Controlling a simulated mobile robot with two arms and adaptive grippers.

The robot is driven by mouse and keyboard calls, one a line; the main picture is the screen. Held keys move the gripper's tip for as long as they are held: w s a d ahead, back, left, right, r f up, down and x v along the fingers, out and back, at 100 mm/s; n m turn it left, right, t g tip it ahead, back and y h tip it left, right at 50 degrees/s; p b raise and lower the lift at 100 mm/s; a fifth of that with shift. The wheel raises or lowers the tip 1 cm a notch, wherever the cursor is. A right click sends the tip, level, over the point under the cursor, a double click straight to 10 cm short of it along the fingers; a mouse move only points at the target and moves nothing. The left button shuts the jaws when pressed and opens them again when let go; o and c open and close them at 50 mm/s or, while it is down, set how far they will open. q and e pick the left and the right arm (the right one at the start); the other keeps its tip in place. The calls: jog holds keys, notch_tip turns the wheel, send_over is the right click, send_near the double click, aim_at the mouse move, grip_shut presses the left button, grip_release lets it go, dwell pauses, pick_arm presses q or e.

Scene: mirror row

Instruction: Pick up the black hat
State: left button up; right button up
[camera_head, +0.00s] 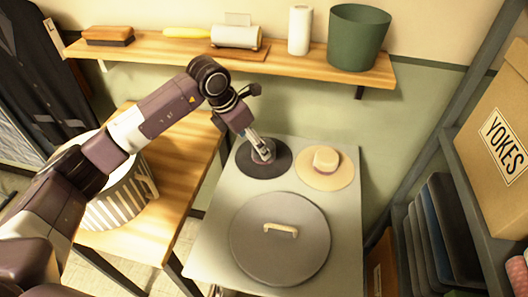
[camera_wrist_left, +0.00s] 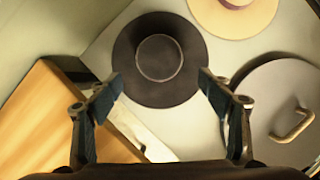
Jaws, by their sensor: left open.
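The black hat (camera_head: 250,161) lies brim down on the light grey cabinet top, at the back left of it. In the left wrist view the black hat (camera_wrist_left: 159,59) shows from above, with a round crown and wide brim. My left gripper (camera_head: 262,155) is over the hat in the head view. In the left wrist view the open fingers of the left gripper (camera_wrist_left: 160,85) stand on either side of the near brim with nothing between them but the hat below. I cannot tell the exact height above it. My right gripper is not in view.
A cream hat (camera_head: 336,170) lies right beside the black hat. A round grey lid (camera_head: 280,262) with a handle lies in front of both. A wooden shelf (camera_head: 170,48) runs above, with a green bin (camera_head: 358,38). A wooden table (camera_head: 190,165) stands left.

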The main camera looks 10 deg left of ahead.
pick_arm(q)
jog(key=shift+w+d, duration=0.7)
jog(key=shift+w, duration=0.1)
jog(key=b+x, duration=0.3)
jog(key=x, duration=0.1)
jog(key=shift+s+f, duration=0.1)
jog(key=shift+f, duration=0.1)
jog(key=shift+w+d+f, duration=0.1)
jog(key=shift+w+f, duration=0.15)
jog(key=shift+f, duration=0.1)
jog(key=shift+r, duration=0.1)
jog(key=c, duration=1.3)
jog(key=shift+o, duration=0.2)
